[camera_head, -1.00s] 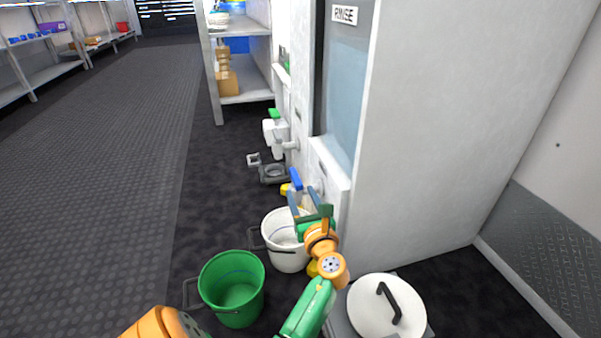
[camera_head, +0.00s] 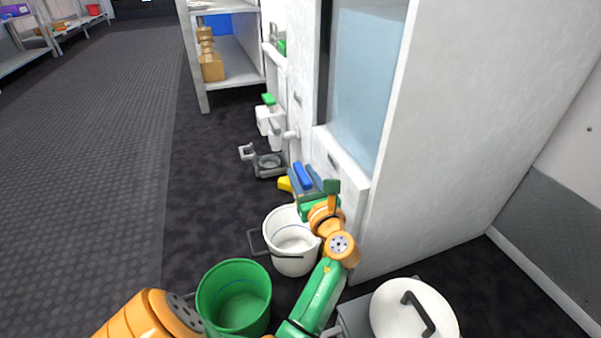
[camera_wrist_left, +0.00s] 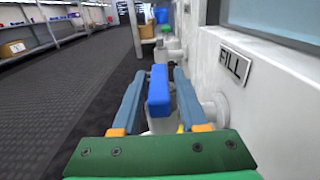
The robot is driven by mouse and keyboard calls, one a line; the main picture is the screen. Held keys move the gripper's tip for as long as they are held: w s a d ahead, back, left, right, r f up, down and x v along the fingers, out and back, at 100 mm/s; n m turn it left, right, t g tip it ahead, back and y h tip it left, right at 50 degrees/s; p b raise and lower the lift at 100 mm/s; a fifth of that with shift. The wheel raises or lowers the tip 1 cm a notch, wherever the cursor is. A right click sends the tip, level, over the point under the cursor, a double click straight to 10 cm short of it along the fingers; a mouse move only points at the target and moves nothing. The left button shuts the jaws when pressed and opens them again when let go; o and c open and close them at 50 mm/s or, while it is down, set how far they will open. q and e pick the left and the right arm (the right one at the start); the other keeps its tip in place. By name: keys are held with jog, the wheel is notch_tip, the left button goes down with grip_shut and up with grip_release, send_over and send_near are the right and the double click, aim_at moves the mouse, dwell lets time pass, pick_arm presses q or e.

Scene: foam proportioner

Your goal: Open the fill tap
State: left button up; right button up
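The fill tap's blue lever handle (camera_head: 302,175) stands at the white wall unit. In the left wrist view the handle (camera_wrist_left: 158,90) is upright between my left gripper's two blue-grey fingers, with a gap on each side. A FILL label (camera_wrist_left: 235,66) is on the wall to its right. My left gripper (camera_wrist_left: 158,98) is open around the handle; it also shows in the head view (camera_head: 307,181). A white bucket (camera_head: 291,258) stands on the floor below. The tap's lower body is mostly hidden by my gripper. My right gripper is not in view.
A green bucket (camera_head: 234,300) stands at the front left of the white one. A white round lid with a black handle (camera_head: 398,318) is at the lower right. A green-handled tap (camera_head: 268,99) is farther along the wall. The floor at left is clear.

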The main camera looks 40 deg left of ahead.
pick_arm(q)
grip_shut()
jog(key=shift+r+n+g+p, duration=0.1)
jog(key=shift+n+g+p, duration=0.2)
jog(key=shift+g, duration=0.1)
jog(key=shift+n+g+y, duration=0.4)
jog(key=shift+g+y, duration=0.1)
jog(key=shift+g, duration=0.3)
jog(key=shift+n+g, duration=0.6)
jog(key=shift+g, duration=0.1)
jog(key=shift+g+y, duration=0.3)
jog(key=shift+o, duration=1.8)
grip_release()
